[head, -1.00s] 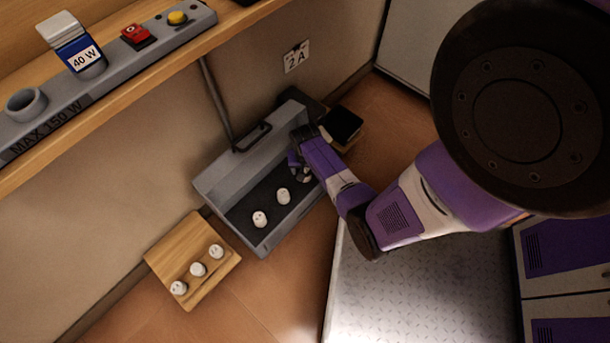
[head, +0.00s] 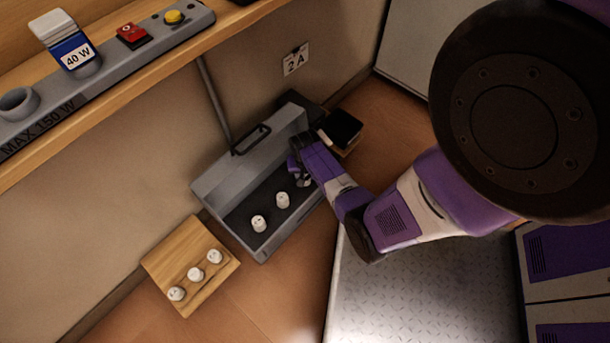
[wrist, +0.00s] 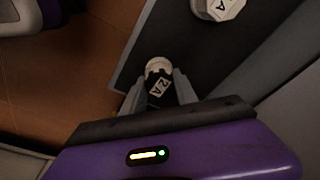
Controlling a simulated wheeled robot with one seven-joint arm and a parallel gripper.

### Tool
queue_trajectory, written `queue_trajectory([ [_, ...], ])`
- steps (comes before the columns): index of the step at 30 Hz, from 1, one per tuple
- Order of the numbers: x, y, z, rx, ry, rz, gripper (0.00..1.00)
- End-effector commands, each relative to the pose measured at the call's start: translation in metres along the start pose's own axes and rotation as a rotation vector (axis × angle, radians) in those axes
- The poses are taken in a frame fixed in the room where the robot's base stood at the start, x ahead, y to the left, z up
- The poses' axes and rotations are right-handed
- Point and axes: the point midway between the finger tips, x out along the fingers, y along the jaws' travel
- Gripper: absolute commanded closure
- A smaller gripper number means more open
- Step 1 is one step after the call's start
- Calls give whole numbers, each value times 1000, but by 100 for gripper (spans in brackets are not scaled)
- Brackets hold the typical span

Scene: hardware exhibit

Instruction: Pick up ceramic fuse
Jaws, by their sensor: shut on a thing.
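My gripper (wrist: 157,94) is shut on a ceramic fuse (wrist: 157,66); the fuse has a whitish rim and a dark face marked 2 A. In the head view my gripper (head: 299,176) is at the right end of the grey open box, and my arm partly hides it. Two other white ceramic fuses, one nearer (head: 258,224) and one farther (head: 282,200), stand on the box's dark floor. A white fuse with an "A" on its top also shows in the wrist view (wrist: 218,7). I cannot tell whether the held fuse still touches the floor.
The grey box (head: 222,176) has raised walls and a handle. A wooden block (head: 181,250) with three white fuses stands left of it. A black-topped object (head: 342,128) is behind my gripper. A shelf (head: 120,105) runs above.

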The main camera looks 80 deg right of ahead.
Motion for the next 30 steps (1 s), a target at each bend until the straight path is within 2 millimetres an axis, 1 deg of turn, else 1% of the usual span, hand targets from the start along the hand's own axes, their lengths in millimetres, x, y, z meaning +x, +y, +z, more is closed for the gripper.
queue_trajectory([
  [5, -14, 0, -3, 0, 2, -1, 100],
  [8, -29, -1, -5, -1, 2, -1, 100],
  [11, -50, -1, -8, -1, 3, -1, 100],
  [18, -117, -1, -18, -2, 4, -2, 100],
  [21, -142, 0, -22, 0, 2, -1, 100],
  [24, -162, -1, -25, -1, 3, -2, 100],
  [27, -178, -1, -27, -1, 2, -2, 100],
  [30, -188, 0, -29, 0, 1, -1, 100],
])
